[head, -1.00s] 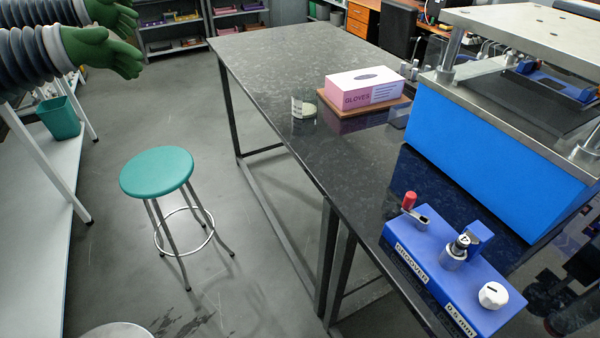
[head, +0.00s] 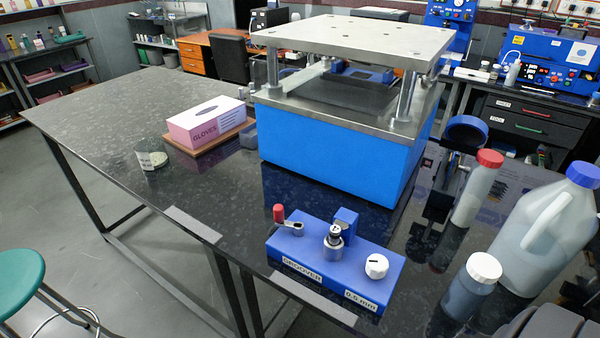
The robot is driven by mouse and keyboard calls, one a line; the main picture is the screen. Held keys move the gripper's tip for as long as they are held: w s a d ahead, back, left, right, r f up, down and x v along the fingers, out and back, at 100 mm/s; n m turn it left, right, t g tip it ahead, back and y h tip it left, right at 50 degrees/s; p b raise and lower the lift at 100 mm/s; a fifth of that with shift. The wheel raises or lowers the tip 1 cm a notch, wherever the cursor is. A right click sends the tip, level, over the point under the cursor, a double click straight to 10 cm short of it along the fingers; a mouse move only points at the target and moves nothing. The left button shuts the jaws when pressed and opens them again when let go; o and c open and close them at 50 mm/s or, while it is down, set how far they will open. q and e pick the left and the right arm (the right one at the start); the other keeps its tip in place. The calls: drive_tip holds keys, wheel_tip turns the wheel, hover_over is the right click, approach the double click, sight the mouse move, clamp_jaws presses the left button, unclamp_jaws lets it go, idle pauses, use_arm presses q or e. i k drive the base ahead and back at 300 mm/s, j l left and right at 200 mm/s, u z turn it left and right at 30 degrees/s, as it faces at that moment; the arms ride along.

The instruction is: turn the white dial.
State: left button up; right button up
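The white dial (head: 377,266) is a round knob with a dark slot mark on its top face. It sits at the right end of the blue device (head: 310,258) labelled GROOVER and 0.5 mm, near the front edge of the dark table. The same device bears a red-knobbed crank (head: 280,214) at its left end and a metal post (head: 333,242) in its middle. Neither of my grippers is in view, and nothing touches the dial.
A blue press (head: 330,160) with a metal top plate stands behind the device. A grey bottle with a red cap (head: 476,190), a dark bottle with a white cap (head: 468,290) and a large jug (head: 550,230) stand to the right. A glove box (head: 207,122) and glass beaker (head: 151,156) are left.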

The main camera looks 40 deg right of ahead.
sight(377, 266)
drive_tip(key=k+z, duration=0.15)
drive_tip(key=z, duration=1.1)
